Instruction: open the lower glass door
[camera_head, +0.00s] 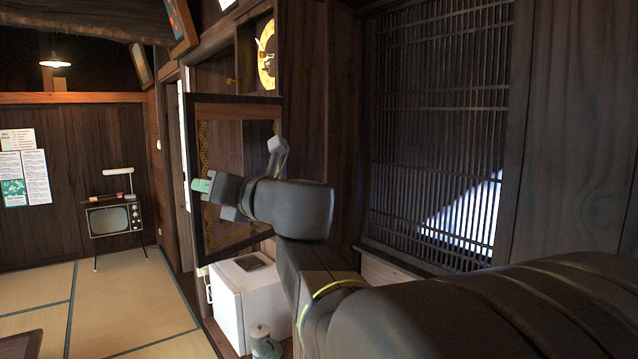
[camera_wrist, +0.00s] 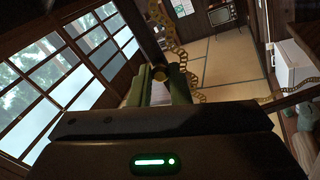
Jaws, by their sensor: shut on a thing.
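The lower glass door (camera_head: 228,108) has a dark wood frame and a gold chain pattern along the pane's edges. In the head view it stands out at an angle from the wall cabinet, its left edge nearer to me. My gripper (camera_head: 203,186) is in front of its left side, with green fingertips at the frame. In the wrist view my gripper (camera_wrist: 166,84) is shut at the door's edge, beside a small round gold piece that looks like its knob (camera_wrist: 183,68). The fingers hide most of what they hold. The gold pattern (camera_wrist: 205,95) shows beyond them, with the room visible through the glass.
A round gold dial (camera_head: 266,55) is above the door. A small white cabinet (camera_head: 240,300) stands below it, with a lidded jar (camera_head: 265,342) in front. A slatted lattice panel (camera_head: 435,120) is at right. An old television (camera_head: 114,219) stands far left, beyond clear tatami (camera_head: 140,300).

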